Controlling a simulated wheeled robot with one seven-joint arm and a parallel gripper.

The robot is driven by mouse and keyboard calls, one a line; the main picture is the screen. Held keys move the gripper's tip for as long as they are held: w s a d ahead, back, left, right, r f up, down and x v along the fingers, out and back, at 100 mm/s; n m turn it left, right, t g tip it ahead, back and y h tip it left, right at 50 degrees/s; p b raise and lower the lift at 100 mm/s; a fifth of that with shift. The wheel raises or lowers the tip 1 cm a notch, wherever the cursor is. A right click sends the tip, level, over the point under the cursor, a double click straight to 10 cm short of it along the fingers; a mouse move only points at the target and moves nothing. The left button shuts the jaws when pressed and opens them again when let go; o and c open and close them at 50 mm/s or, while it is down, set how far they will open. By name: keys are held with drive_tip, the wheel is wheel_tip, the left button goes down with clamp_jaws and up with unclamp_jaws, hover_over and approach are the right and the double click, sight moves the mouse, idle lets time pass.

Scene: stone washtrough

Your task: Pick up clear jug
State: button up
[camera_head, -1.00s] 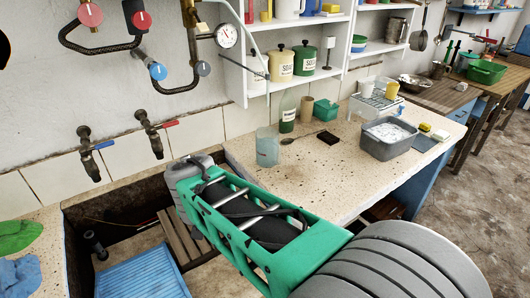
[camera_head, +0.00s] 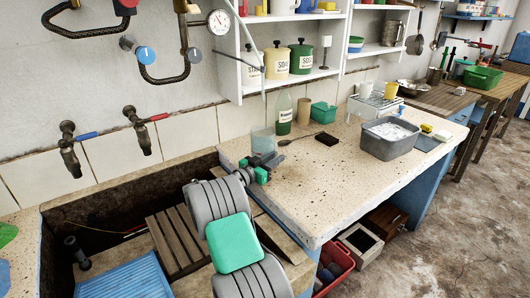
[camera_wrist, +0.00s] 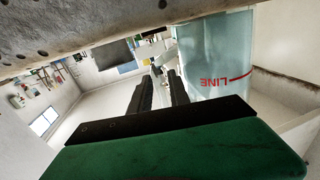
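The clear jug (camera_head: 263,143) is a pale blue, see-through vessel standing upright on the speckled counter near the trough's edge. My gripper (camera_head: 268,162) is low over the counter, just in front of the jug, and covers its lower part. In the wrist view, which looks upside down, the jug (camera_wrist: 208,65) shows large with a red line and the word LINE. There my gripper's two dark fingers (camera_wrist: 161,88) stand apart with nothing between them. The jug is to the right of both fingers in that view; whether a finger touches it I cannot tell.
A grey basin (camera_head: 388,143) is farther right. The trough (camera_head: 75,215) opens at left. The counter's front middle is clear.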

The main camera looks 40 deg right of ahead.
drive_tip(key=d, duration=0.4)
drive_tip(key=shift+w+f, duration=0.15)
drive_tip(key=shift+f, duration=0.05)
drive_tip(key=shift+a, duration=0.15)
clamp_jaws()
idle(0.8)
drive_tip(key=shift+r, duration=0.15)
